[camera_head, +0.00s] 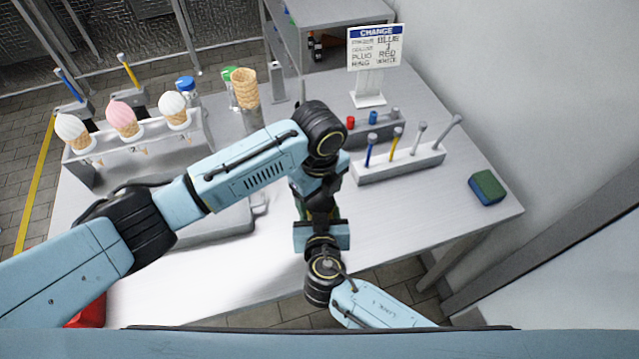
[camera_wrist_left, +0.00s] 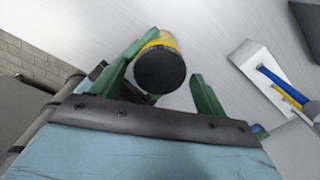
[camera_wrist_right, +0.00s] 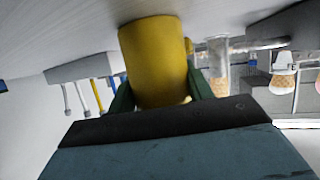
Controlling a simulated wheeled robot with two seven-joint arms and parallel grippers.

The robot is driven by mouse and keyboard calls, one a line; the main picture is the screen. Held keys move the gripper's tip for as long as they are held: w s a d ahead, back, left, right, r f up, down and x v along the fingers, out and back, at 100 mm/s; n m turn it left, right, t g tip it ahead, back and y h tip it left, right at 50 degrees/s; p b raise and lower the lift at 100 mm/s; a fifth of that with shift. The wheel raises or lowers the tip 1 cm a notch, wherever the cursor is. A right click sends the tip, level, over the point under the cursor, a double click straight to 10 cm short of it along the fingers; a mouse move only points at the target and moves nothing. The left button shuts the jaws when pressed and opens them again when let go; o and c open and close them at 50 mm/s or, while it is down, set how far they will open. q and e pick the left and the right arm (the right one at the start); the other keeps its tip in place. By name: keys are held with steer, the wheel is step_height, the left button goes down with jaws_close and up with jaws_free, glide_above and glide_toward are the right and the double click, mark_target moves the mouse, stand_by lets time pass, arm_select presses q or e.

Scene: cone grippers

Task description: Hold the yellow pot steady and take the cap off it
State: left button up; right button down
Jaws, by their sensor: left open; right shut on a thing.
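The yellow pot (camera_wrist_right: 157,60) stands between the green fingers of my right gripper (camera_wrist_right: 158,88), which is shut on its side. In the left wrist view the black cap (camera_wrist_left: 160,70) faces the camera, with a strip of the yellow pot (camera_wrist_left: 165,38) showing behind it. The cap sits on the pot. My left gripper (camera_wrist_left: 174,62) is open above, with one finger close beside the cap on the left and a gap to the finger on the right. I cannot tell whether the left finger touches it. In the head view my arms hide the pot.
A white rack (camera_head: 400,166) with several coloured pegs stands right of my arms. Behind are a sign (camera_head: 375,48) and a waffle cone stack (camera_head: 245,88). An ice-cream cone holder (camera_head: 90,175) is at left, a green-blue sponge (camera_head: 487,188) at right. The table's right front is clear.

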arm_select(q)
steer(key=shift+f, duration=0.2)
steer(key=shift+c, duration=0.4)
steer(key=c, duration=0.9)
steer(key=o, duration=1.1)
steer(key=shift+c, duration=0.2)
steer(key=shift+r, duration=3.85)
steer(key=shift+c, duration=0.4)
steer(key=shift+f, duration=3.85)
